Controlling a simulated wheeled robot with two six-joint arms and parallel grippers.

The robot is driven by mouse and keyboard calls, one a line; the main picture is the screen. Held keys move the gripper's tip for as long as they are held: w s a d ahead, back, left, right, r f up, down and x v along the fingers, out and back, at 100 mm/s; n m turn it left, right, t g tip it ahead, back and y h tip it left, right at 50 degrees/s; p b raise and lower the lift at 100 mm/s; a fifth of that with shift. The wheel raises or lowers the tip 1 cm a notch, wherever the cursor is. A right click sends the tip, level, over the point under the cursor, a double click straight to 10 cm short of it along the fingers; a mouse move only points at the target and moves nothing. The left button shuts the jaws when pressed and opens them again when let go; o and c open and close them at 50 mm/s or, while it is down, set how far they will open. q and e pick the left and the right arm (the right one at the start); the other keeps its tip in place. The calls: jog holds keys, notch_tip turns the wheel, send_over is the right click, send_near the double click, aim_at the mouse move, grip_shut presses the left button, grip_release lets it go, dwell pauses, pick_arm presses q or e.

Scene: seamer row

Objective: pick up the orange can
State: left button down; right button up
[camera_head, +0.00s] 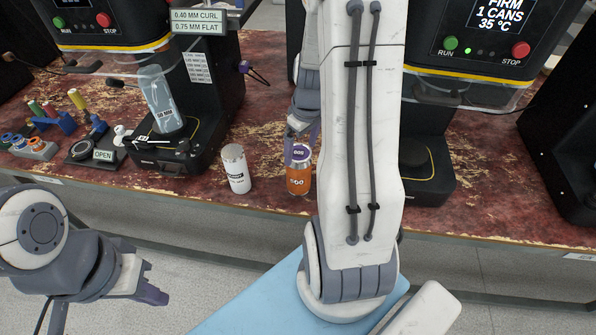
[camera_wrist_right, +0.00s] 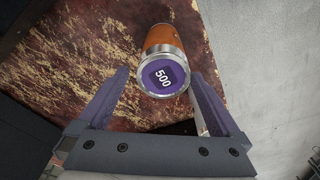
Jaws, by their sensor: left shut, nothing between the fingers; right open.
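The orange can (camera_head: 298,180) stands upright on the red, worn bench top near its front edge. Its purple lid label reading 500 faces my right wrist camera, where the can (camera_wrist_right: 164,40) shows between and just beyond the fingertips. My right gripper (camera_wrist_right: 160,82) is open around the line of the can, and I cannot tell whether a finger touches it. In the head view my right gripper (camera_head: 301,135) is just above and behind the can, partly hidden by my arm. My left gripper (camera_head: 150,290) is shut and empty, low at the left in front of the bench.
A white can (camera_head: 236,168) stands close to the left of the orange can. Another seamer (camera_head: 430,165) is at the right. The bench's front edge (camera_head: 270,211) is close.

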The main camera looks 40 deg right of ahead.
aim_at(298, 170)
jog(key=f, duration=0.6)
jog(key=f+b, duration=0.1)
jog(key=f, duration=0.2)
jog(key=shift+w+a, duration=0.3)
jog(key=shift+w, duration=0.05)
jog(key=shift+r, duration=0.1)
grip_shut()
